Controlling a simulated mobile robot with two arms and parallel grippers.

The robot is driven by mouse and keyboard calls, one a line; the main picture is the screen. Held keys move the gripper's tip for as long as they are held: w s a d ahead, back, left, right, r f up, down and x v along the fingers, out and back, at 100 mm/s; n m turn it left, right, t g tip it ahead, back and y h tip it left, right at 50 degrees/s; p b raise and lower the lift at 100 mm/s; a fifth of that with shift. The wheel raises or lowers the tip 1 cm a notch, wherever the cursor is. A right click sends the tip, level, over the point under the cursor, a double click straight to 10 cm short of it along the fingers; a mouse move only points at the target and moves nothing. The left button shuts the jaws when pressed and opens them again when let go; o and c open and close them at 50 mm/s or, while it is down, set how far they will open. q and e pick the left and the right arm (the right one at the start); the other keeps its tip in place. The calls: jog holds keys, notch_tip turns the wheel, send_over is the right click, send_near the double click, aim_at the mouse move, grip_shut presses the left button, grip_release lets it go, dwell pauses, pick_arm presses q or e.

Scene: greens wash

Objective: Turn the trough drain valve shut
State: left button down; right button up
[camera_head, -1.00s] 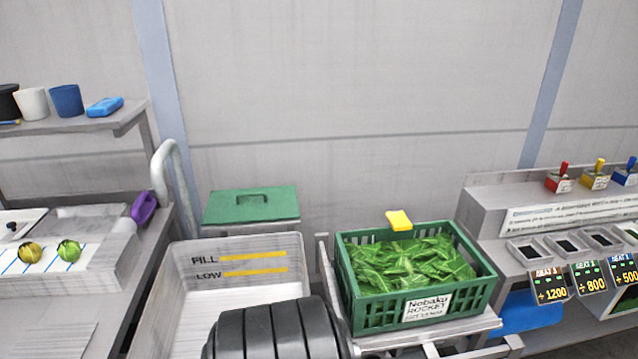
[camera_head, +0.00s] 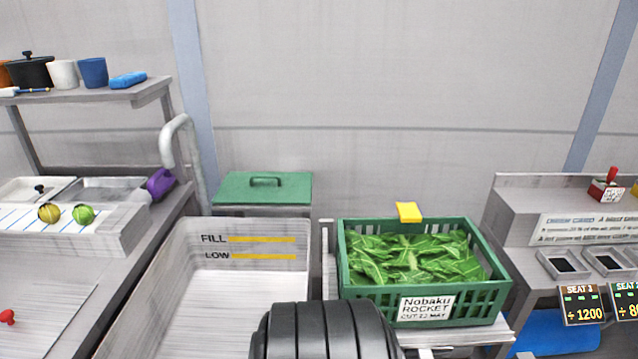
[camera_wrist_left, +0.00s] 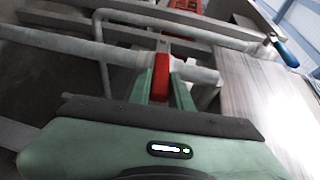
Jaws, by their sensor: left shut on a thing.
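In the left wrist view, the red valve lever (camera_wrist_left: 160,77) stands at a pale grey pipe (camera_wrist_left: 197,72) below the trough. My left gripper (camera_wrist_left: 163,88) is shut on this red lever, with a green finger on each side of it. The lever's lower end is hidden between the fingers. In the head view the white trough (camera_head: 250,278) stands left of centre, with yellow FILL and LOW marks on its inner wall; no water is clear in it. The valve and my left gripper are hidden there. My right gripper is in neither view.
A green crate (camera_head: 345,290) of cut leaves stands right of the trough. A green lidded box (camera_head: 264,188) is behind it. A bench (camera_head: 45,300) is at the left, with a red knob (camera_head: 7,317). Pipes and rails crowd around my left gripper.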

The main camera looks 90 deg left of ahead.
pick_arm(q)
jog(key=c, duration=1.3)
grip_release()
jog(key=shift+b+v, duration=0.35)
jog(key=shift+v, duration=3.55)
